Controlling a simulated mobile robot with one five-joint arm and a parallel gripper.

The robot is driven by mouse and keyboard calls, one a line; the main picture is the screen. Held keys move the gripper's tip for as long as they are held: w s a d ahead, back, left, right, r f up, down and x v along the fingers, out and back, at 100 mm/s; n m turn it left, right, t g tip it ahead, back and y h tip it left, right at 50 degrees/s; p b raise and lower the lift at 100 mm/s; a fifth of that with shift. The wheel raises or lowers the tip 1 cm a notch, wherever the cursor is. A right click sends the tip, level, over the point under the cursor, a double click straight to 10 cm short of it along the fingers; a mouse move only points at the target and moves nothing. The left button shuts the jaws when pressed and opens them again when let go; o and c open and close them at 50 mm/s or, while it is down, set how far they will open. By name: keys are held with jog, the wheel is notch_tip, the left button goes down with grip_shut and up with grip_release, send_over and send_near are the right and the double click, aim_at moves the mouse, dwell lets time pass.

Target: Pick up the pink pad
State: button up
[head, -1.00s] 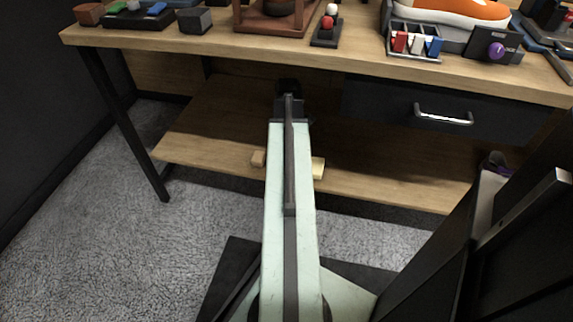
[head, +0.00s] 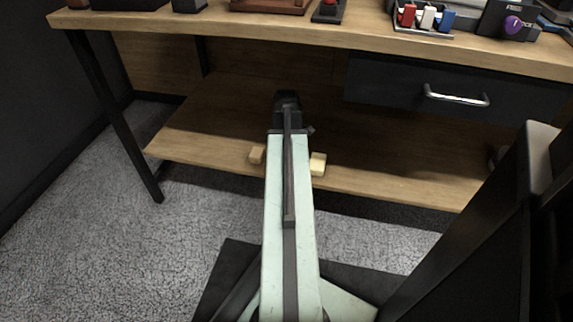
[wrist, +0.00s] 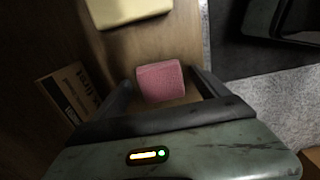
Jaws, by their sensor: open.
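The pink pad (wrist: 160,80) is a small block with rounded edges, lying on the wooden lower shelf in the wrist view. My gripper (wrist: 163,86) is open, with one dark finger to the left of the pad and one to the right. The pad's near side is close to my gripper's body; I cannot tell whether any finger touches it. In the head view my arm reaches over the lower shelf (head: 215,125) and hides the pad.
A pale yellow block (wrist: 125,10) lies beyond the pad; it also shows in the head view (head: 318,164). A labelled cardboard box (wrist: 72,97) lies to the left. The desktop (head: 200,27) and a drawer (head: 450,98) are above the shelf.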

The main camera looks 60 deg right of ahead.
jog(key=c, duration=1.4)
jog(key=shift+r, duration=0.1)
jog(key=shift+c, duration=0.2)
notch_tip(320, 180, up, 10)
jog(key=p, duration=1)
